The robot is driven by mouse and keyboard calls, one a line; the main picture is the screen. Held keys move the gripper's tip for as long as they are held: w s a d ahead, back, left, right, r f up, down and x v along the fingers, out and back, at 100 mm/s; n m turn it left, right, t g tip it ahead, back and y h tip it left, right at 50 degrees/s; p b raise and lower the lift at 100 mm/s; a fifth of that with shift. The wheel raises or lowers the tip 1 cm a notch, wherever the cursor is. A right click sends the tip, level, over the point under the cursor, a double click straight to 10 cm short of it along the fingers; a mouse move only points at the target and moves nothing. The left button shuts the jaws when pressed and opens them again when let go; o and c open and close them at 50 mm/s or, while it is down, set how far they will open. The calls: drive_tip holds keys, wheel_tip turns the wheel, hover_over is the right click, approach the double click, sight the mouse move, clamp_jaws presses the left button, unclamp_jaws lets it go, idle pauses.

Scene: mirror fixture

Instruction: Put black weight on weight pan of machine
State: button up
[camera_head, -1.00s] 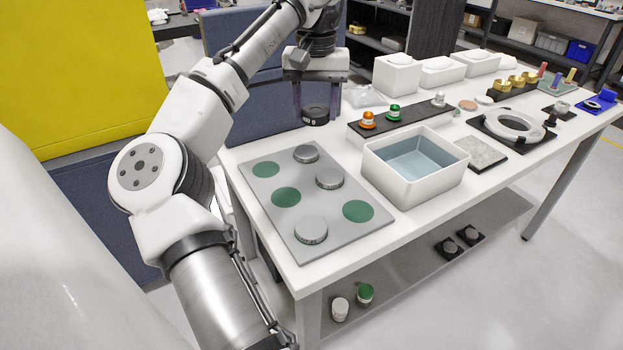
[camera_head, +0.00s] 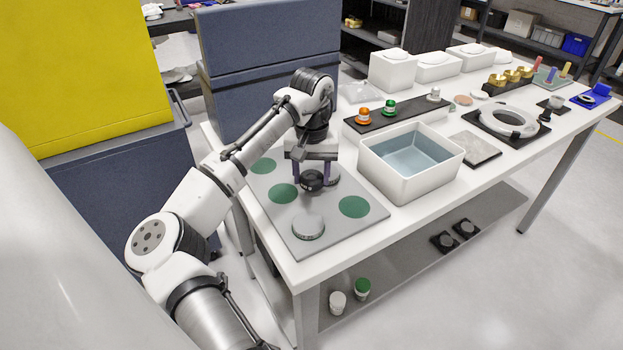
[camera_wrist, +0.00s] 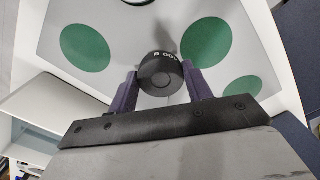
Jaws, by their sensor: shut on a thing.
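The black weight (camera_head: 311,182) is a short dark cylinder with white lettering on its side. It also shows in the wrist view (camera_wrist: 161,74). My gripper (camera_head: 311,178) is shut on it, with one purple-grey finger on each side; the fingers show clearly in the wrist view (camera_wrist: 160,84). The weight is over the grey plate (camera_head: 275,222), between the green circles; its exact height cannot be told. A silver disc (camera_head: 308,226) sits at the plate's front, and another (camera_head: 333,176) is partly hidden behind my gripper. I cannot tell which part is the weight pan.
Green circles mark the plate at left (camera_head: 283,193) and right (camera_head: 354,206). A white open bin (camera_head: 402,188) stands right of the plate. A black rack (camera_head: 398,112) with coloured-top pieces is behind it. A blue-grey cabinet (camera_head: 268,50) stands behind the table.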

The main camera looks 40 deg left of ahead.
drive_tip(key=shift+f, duration=1.15)
drive_tip(key=o, duration=1.3)
drive_tip(key=shift+f, duration=0.1)
drive_tip(key=shift+c, duration=0.2)
